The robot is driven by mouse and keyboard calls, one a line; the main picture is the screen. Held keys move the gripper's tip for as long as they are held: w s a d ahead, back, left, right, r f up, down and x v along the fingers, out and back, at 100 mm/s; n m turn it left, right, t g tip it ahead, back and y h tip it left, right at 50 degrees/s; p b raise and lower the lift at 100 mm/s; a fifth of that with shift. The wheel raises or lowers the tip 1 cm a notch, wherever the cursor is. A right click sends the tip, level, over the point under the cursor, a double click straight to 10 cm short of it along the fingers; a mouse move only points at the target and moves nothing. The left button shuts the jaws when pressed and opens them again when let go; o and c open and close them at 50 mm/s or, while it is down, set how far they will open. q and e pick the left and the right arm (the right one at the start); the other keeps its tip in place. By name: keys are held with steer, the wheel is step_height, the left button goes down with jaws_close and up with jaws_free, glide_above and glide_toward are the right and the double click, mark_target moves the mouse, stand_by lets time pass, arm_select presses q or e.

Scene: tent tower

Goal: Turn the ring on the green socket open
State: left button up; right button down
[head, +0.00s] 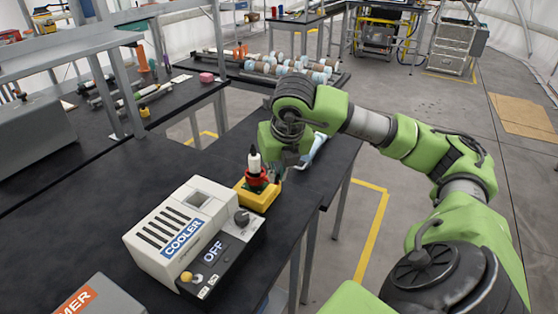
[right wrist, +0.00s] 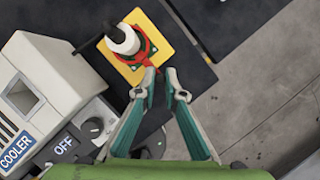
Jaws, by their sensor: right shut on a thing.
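A yellow square base (head: 257,196) stands on the black table and carries a red ring (head: 257,180). A white cylinder with a black tip (head: 254,160) stands upright in the ring. In the right wrist view the yellow base (right wrist: 160,38), the red ring (right wrist: 146,57) and the white cylinder (right wrist: 122,38) show from above. My right gripper (right wrist: 160,72) is shut on the red ring's tab, at the near side of the base; the contact is small in the picture. My left gripper is not in view.
A cooler box (head: 178,232) with an OFF panel stands close beside the base. A grey box (head: 95,299) is at the front left. Several pale cylinders (head: 292,68) lie on the table farther back. The table's right edge is close to the base, with open floor beyond.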

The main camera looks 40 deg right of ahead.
steer(key=shift+a, duration=0.1)
stand_by(0.4)
steer(key=c, duration=2.1)
jaws_free()
steer(key=shift+r, duration=0.1)
steer(key=v, duration=1.1)
steer(key=shift+s+a+r, duration=0.2)
steer(key=shift+r, duration=0.15)
